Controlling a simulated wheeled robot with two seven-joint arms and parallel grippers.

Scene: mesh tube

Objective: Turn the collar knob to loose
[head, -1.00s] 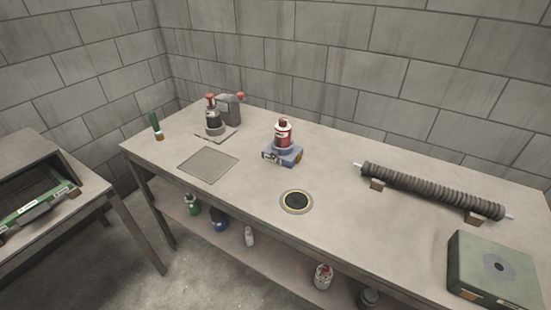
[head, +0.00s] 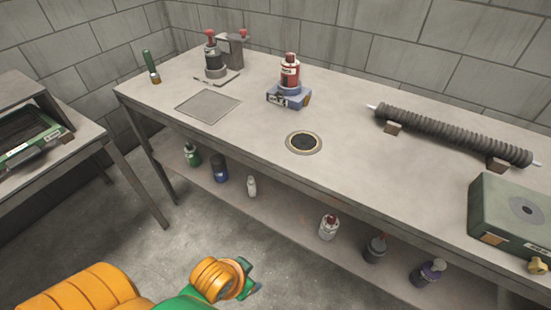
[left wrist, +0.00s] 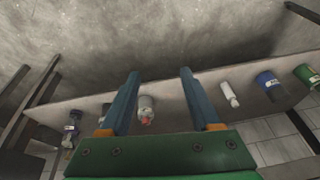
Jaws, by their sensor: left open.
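A yellow knob (head: 537,266) sits low on the front of the green box (head: 490,205) at the right end of the bench; I cannot tell its setting. The box has a round grey disc with a dark centre hole on top. My left gripper (head: 250,287) is low in front of the bench in the head view, far left of the knob and apart from it. In the left wrist view its two blue fingers (left wrist: 160,75) are spread with nothing held between them. My right gripper is out of view.
The bench (head: 370,185) carries a ribbed dark tube (head: 450,132) on blocks, a ringed hole (head: 304,142) and a red bottle (head: 290,72) on a blue base. Several bottles stand on the lower shelf (head: 290,215). A side table (head: 90,130) stands left.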

